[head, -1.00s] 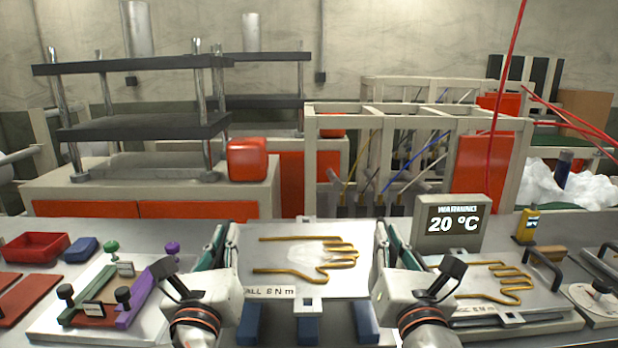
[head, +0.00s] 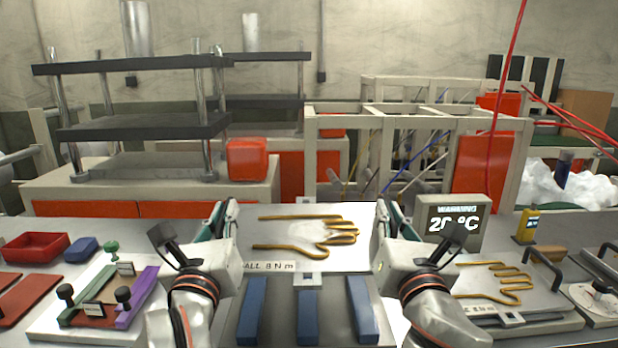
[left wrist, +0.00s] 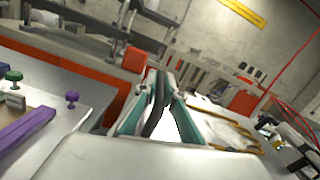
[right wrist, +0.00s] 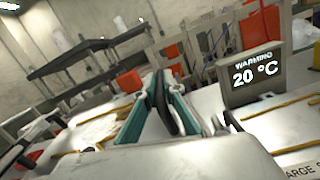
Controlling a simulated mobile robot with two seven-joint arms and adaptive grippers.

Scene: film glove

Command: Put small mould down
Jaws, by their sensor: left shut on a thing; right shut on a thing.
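The small mould (head: 285,262) is a pale plate with a gold hand outline and a label of which "ALL 8 N m" is readable. It is between my two grippers in the head view, beyond three blue bars (head: 308,305). My left gripper (head: 228,214) is shut on its left side, and my right gripper (head: 383,214) is shut on its right side. A dark piece shows between the fingers in the left wrist view (left wrist: 157,105) and the right wrist view (right wrist: 165,100). I cannot tell whether the plate's underside touches anything.
The blue bars lie on a grey base (head: 284,325) in front. A "WARMING 20 °C" display (head: 452,222) stands close right of my right gripper. Another mould (head: 475,300) lies right; a clamp fixture (head: 95,310) and red tray (head: 38,247) are left. Presses (head: 140,125) stand behind.

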